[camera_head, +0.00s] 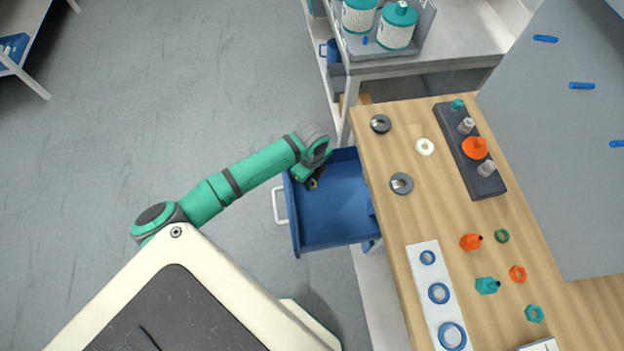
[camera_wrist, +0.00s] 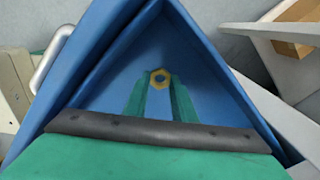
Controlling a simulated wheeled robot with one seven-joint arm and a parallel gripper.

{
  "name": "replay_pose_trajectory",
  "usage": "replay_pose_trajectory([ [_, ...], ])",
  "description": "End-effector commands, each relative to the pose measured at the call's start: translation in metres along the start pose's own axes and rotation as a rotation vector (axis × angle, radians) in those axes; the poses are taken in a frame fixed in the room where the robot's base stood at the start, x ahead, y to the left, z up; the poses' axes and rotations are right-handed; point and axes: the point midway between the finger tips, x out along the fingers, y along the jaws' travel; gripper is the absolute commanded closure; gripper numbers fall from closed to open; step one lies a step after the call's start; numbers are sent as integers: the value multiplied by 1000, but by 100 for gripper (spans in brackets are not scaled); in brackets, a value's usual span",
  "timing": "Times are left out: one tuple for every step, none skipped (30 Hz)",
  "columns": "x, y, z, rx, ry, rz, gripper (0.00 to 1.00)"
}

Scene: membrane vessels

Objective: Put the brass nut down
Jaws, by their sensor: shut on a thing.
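The brass nut (camera_wrist: 160,78) is a small yellow hexagonal ring with a blue centre in the wrist view, held between the tips of my gripper's two green fingers (camera_wrist: 159,88). My gripper (camera_head: 314,183) is shut on the nut. In the head view it is over the left side of an open blue drawer (camera_head: 335,222), and a small yellow spot of the nut (camera_head: 313,184) shows at its tip. The drawer's floor lies behind the nut in the wrist view. I cannot tell how high the nut is above that floor.
The wooden bench (camera_head: 400,230) right of the drawer carries grey rings, a white washer (camera_head: 425,146), a dark rack (camera_head: 470,150), a white board with blue rings (camera_head: 440,295), and several orange and teal fittings. The drawer floor is largely bare. A white handle (camera_head: 279,206) is on its left.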

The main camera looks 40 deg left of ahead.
Motion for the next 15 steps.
replay_pose_trajectory([
  [0, 0, 0, 0, 0, 0, 100],
  [1, 0, 0, 0, 0, 0, 100],
  [2, 0, 0, 0, 0, 0, 100],
  [2, 0, 0, 0, 0, 0, 100],
  [2, 0, 0, 0, 0, 0, 72],
  [2, 0, 0, 0, 0, 0, 62],
  [2, 0, 0, 0, 0, 0, 58],
  [2, 0, 0, 0, 0, 0, 58],
  [2, 0, 0, 0, 0, 0, 58],
  [2, 0, 0, 0, 0, 0, 58],
  [2, 0, 0, 0, 0, 0, 58],
  [2, 0, 0, 0, 0, 0, 58],
  [2, 0, 0, 0, 0, 0, 58],
  [2, 0, 0, 0, 0, 0, 58],
  [2, 0, 0, 0, 0, 0, 58],
])
